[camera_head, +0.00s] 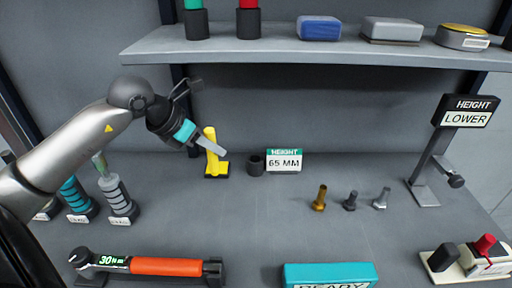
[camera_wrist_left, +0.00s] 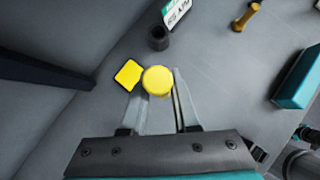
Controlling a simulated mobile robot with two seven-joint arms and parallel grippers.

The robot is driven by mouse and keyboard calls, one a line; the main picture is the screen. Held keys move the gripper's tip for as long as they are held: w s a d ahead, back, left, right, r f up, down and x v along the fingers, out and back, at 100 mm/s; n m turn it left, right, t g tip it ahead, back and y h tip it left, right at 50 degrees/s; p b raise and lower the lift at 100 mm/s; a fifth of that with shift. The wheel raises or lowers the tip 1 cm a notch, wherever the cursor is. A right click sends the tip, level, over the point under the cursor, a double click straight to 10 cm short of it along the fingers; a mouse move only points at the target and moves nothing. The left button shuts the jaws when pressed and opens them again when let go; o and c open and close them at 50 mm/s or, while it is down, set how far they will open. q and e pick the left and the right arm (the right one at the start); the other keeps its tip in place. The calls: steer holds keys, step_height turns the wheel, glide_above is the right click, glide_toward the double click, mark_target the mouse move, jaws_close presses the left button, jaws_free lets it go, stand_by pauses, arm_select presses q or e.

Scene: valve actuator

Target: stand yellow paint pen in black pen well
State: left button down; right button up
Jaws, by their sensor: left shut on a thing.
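The yellow paint pen (camera_head: 210,134) stands near upright, slightly tilted, at a yellow block on a black base (camera_head: 222,170). My left gripper (camera_head: 216,149) is shut on the pen. In the left wrist view the pen's round yellow end (camera_wrist_left: 157,80) shows between the two fingers, with the yellow block (camera_wrist_left: 128,74) just left of it. The black pen well (camera_head: 256,166) is a short open cylinder to the right of the pen. It also shows in the left wrist view (camera_wrist_left: 158,39), beyond the pen. The pen's lower end is hidden. My right gripper is not in view.
A "HEIGHT 65 MM" sign (camera_head: 284,160) stands just right of the well. Several bolts (camera_head: 351,200) stand further right. An orange-handled torque wrench (camera_head: 165,266) and a teal block (camera_head: 330,276) lie in front. A shelf (camera_head: 300,44) runs above the bench.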

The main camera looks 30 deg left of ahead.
arm_select(q)
steer(key=w+d+p, duration=0.2)
steer(key=w+d, duration=0.2)
steer(key=w, duration=0.9)
steer(key=shift+a+f+b, duration=0.15)
steer(key=shift+f+b, duration=0.15)
steer(key=shift+f, duration=1.45)
steer(key=shift+a+f+b, duration=0.1)
steer(key=shift+f+b, duration=0.15)
steer(key=shift+f, duration=1.5)
steer(key=shift+f, duration=0.1)
steer(key=c, duration=0.7)
jaws_free()
steer(key=shift+o, duration=0.2)
